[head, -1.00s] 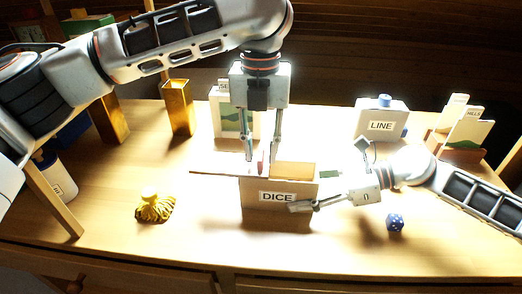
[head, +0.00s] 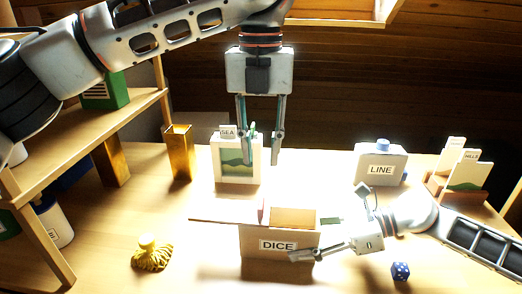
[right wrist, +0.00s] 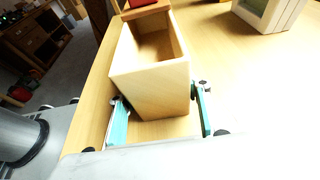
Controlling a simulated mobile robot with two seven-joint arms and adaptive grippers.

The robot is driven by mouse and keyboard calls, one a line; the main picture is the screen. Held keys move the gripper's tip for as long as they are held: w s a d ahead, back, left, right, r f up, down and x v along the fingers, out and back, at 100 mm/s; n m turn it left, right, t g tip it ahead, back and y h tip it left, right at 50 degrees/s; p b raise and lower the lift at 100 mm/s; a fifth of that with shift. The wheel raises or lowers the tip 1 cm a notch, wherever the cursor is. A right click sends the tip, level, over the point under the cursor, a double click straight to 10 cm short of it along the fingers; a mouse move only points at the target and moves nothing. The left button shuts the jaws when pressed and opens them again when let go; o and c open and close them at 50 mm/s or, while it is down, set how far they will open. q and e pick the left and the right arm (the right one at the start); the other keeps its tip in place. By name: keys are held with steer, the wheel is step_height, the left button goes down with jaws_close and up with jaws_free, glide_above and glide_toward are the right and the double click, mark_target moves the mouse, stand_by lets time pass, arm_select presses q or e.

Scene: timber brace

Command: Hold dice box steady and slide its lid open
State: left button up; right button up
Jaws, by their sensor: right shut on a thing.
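The dice box (head: 278,244), a pale wooden box labelled DICE, stands upright mid-table with its top largely open. Its flat lid (head: 222,212) sticks out to the left at the box's top, with a small red piece (head: 261,210) near the box's left end. In the right wrist view the red piece shows at the top edge (right wrist: 138,3). My right gripper (head: 318,238) is shut on the box's right end, one finger on each side. My left gripper (head: 262,160) is open and empty above the box, its fingers apart and clear of the lid.
A blue die (head: 400,271) lies right of my right gripper. A yellow tasselled thing (head: 152,254) lies at the left. A shelf (head: 90,140) rises at the left.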

steer(key=o, duration=1.4)
